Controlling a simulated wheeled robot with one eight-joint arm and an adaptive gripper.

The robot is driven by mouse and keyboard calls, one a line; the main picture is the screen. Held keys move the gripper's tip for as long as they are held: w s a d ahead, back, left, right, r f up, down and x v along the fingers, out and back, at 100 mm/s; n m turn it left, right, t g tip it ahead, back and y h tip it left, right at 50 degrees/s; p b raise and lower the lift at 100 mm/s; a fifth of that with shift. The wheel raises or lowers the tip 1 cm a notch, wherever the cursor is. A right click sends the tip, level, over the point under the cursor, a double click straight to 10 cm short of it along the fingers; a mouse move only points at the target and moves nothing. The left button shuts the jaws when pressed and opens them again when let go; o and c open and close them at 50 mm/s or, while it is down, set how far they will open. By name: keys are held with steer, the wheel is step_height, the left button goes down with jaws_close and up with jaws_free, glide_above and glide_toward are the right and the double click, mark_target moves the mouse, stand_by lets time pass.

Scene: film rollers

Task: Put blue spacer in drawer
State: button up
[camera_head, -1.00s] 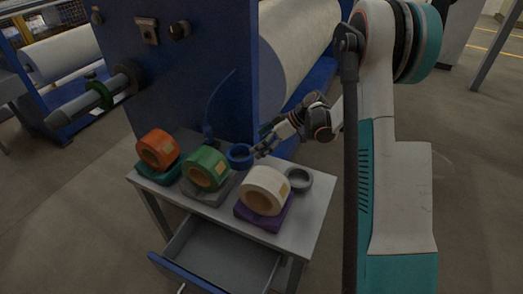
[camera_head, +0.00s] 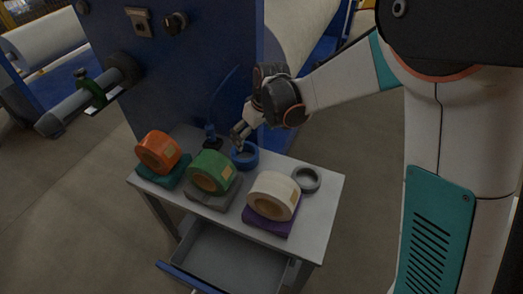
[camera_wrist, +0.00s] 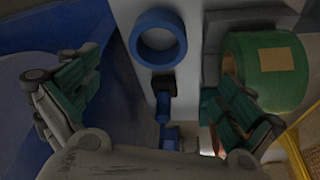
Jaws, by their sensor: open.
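The blue spacer (camera_head: 245,157), a ring, lies on the grey table near its back edge. It also shows in the wrist view (camera_wrist: 158,38) at the top, ahead of the fingers. My gripper (camera_head: 238,132) is just above and beside the spacer in the head view. In the wrist view my gripper (camera_wrist: 150,95) has its teal-padded fingers wide apart with nothing between them gripped. The drawer (camera_head: 238,262) under the table front is pulled open, and the part of its inside that shows is empty.
An orange roll (camera_head: 158,151), a green roll (camera_head: 211,171) and a white roll (camera_head: 273,195) sit on coloured stands along the table (camera_head: 325,190). A grey ring (camera_head: 307,179) lies at the right. A blue machine panel (camera_head: 190,70) rises behind. A blue lamp-like stand (camera_head: 211,136) is near the spacer.

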steer(key=b+x, duration=0.2)
steer(key=x, duration=0.5)
steer(key=shift+w+a+f, duration=0.1)
steer(key=shift+f, duration=0.2)
steer(key=shift+w+b+x, duration=0.15)
steer(key=shift+b+x, duration=0.65)
steer(key=shift+x, duration=0.75)
steer(key=shift+w+b+x, duration=0.1)
steer(key=shift+b+x, duration=0.65)
steer(key=shift+x, duration=0.75)
steer(key=shift+a+r, duration=0.1)
steer(key=c, duration=1.3)
steer(key=shift+r, duration=0.1)
